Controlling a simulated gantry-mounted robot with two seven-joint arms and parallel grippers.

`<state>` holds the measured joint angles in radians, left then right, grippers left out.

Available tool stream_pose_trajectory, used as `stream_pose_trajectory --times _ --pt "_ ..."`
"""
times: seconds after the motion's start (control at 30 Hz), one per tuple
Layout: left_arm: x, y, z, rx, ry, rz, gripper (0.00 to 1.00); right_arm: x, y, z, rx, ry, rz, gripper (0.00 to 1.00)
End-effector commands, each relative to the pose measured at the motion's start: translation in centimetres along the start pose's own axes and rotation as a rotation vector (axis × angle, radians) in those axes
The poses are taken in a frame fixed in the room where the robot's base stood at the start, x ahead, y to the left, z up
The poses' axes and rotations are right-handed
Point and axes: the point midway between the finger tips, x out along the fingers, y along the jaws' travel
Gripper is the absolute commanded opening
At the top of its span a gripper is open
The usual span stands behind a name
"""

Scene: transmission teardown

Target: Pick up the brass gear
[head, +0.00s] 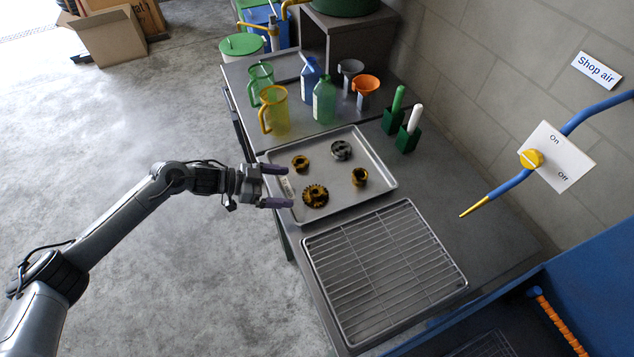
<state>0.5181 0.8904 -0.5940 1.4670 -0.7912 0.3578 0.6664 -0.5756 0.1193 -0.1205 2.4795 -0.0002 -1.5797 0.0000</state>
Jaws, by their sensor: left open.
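Three brass-coloured gears with dark, grimy patches lie in the metal tray (385,190). The largest, a toothed brass gear (315,196), is at the near left of the tray. A smaller brass gear (300,162) lies behind it, and another brass gear (359,176) lies to its right. A dark grey gear (341,149) is at the back. My left gripper (287,187) is open and empty at the tray's left edge. Its two fingers point right, toward the largest gear, apart from it. My right gripper is not in view.
A wire rack tray (380,270) lies in front of the gear tray. A blue air hose (512,183) hangs at the right.

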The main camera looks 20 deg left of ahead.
Motion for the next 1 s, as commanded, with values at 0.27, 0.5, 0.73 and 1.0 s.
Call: stream_pose_trajectory --times 0.27,0.5,0.73,1.0 --pt "3.7 0.0 0.0 0.0 0.001 0.001 1.0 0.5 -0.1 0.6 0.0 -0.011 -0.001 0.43" --pt "5.0 0.0 0.1 0.0 0.0 0.0 1.0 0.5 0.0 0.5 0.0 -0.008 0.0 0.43" --pt "7.8 0.2 0.3 0.0 0.0 0.002 1.0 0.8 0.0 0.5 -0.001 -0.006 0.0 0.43" --pt "9.9 0.1 0.3 0.001 -0.001 0.0 1.0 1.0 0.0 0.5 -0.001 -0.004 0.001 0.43"
